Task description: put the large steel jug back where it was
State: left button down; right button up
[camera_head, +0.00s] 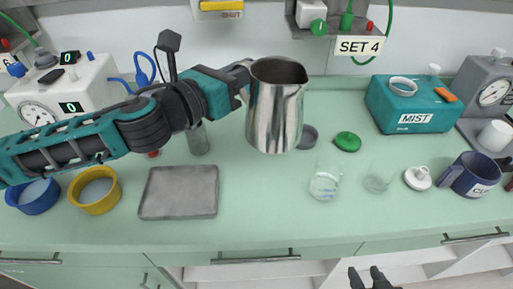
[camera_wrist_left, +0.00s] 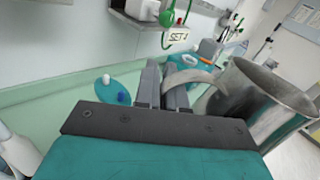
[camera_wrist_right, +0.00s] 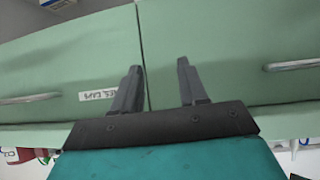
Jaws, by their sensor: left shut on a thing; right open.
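The large steel jug (camera_head: 275,112) is a shiny, open-topped metal jug, upright in the head view above the green counter (camera_head: 290,220). My left gripper (camera_head: 243,80) is shut on the jug at its left side, where the handle is. In the left wrist view the jug (camera_wrist_left: 262,100) is at the right, with its curved handle between the fingers of my left gripper (camera_wrist_left: 165,88). My right gripper (camera_head: 370,278) is low at the front, before the cabinets; in the right wrist view it (camera_wrist_right: 157,85) is open and empty.
A grey tray (camera_head: 179,191) lies on the counter left of the jug. Glass beakers (camera_head: 325,182), a green lid (camera_head: 347,141), a dark round piece (camera_head: 308,137) and a blue mug (camera_head: 470,174) stand to the right. A teal MIST box (camera_head: 412,106) is at the back. The front middle is clear.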

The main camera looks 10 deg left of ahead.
pick_arm(q)
notch_tip(320, 180, down, 15)
jog(key=b, duration=0.6)
jog(key=shift+f, duration=0.65)
jog(key=c, duration=1.7)
grip_release()
jog(key=shift+f, duration=0.1)
jog(key=o, duration=0.5)
